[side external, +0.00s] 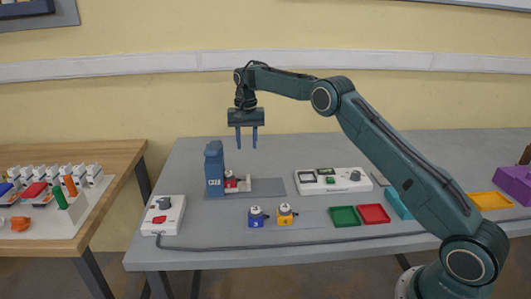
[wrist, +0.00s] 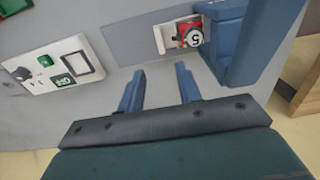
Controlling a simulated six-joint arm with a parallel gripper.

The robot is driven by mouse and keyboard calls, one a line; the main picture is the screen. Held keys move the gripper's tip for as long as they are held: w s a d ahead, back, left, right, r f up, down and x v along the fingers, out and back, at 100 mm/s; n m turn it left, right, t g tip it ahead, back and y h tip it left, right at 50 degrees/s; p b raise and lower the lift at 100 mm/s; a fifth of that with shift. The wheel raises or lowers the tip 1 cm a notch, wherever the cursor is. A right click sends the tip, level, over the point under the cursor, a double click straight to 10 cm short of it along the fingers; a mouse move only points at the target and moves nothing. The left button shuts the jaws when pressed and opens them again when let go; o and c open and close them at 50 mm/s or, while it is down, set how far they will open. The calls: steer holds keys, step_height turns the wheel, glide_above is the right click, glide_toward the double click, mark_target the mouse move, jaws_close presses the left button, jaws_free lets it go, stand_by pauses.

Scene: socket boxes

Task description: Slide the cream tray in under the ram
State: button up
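The blue press (side external: 214,172) stands upright at the back left of the grey table; it also shows at the top right of the wrist view (wrist: 254,45). The cream tray (side external: 244,185) lies low against the right side of the press in the side view, on a darker grey strip. A red piece (side external: 231,182) sits on it, marked 5 in the wrist view (wrist: 191,34). I cannot tell how far the tray reaches under the ram. My gripper (side external: 246,144) is open, empty and pointing down, above the tray and apart from it. Its fingers show in the wrist view (wrist: 160,72).
A white control panel (side external: 333,181) stands right of the tray. A white box with a red switch (side external: 163,215) is at the front left. Blue (side external: 257,217) and yellow (side external: 286,214) pieces stand in front. Green (side external: 345,216) and red (side external: 373,214) trays lie right.

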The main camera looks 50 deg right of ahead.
mark_target(248, 178)
steer(key=shift+r, duration=0.1)
steer(key=o, duration=0.8)
steer(key=shift+d, duration=0.15)
steer(key=shift+o, duration=0.2)
steer(key=shift+s+d+f+n+t+y, duration=0.15)
steer(key=shift+s+d+n+t+y, duration=0.5)
steer(key=shift+n, duration=2.35)
steer(key=shift+s+d+f+n+t+y, duration=0.1)
steer(key=shift+s+d+n+t+y, duration=0.45)
steer(key=shift+n, duration=2.45)
steer(key=shift+s+d+f+n+t+y, duration=0.15)
steer(key=shift+s+d+n+t+y, duration=0.45)
steer(key=shift+n, duration=2.4)
steer(key=shift+s+f, duration=0.15)
steer(key=shift+s, duration=0.1)
steer(key=x, duration=1.3)
steer(key=shift+s+d+f, duration=0.2)
steer(key=shift+d+f, duration=0.05)
steer(key=shift+f, duration=0.1)
